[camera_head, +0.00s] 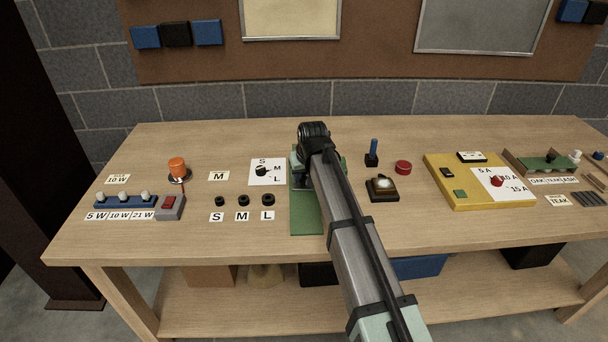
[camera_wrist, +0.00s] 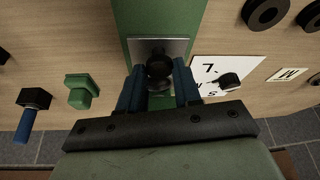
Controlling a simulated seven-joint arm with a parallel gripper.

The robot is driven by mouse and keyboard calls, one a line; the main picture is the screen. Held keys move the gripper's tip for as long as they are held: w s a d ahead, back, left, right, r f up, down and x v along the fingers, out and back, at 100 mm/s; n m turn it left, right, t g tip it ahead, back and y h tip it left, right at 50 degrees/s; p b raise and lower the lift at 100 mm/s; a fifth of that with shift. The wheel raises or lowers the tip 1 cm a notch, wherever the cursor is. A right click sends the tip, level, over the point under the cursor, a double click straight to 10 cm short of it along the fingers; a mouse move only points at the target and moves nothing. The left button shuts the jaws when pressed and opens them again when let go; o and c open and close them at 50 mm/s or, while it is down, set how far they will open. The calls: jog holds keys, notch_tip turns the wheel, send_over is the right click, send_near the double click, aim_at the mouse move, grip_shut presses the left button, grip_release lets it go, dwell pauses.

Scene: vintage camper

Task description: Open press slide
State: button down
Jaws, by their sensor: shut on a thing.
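The press has a long green base (camera_head: 305,215), lying front to back near the middle of the bench. In the wrist view the green base (camera_wrist: 165,18) carries a square metal plate (camera_wrist: 178,45) with a round black knob (camera_wrist: 160,65). My gripper (camera_wrist: 159,80) has its two blue fingers on either side of the knob and is shut on it. In the head view my arm covers the knob, the fingers and much of the press.
Left of the press are a white S/M/L dial card (camera_head: 274,180) and several black rings (camera_head: 243,200). The bench front is clear.

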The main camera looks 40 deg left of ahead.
jog(key=s+d, duration=0.8)
jog(key=shift+s+d, duration=0.1)
jog(key=shift+d, duration=0.05)
jog(key=c, duration=0.8)
grip_release()
jog(key=v, duration=1.3)
jog(key=shift+r, duration=0.45)
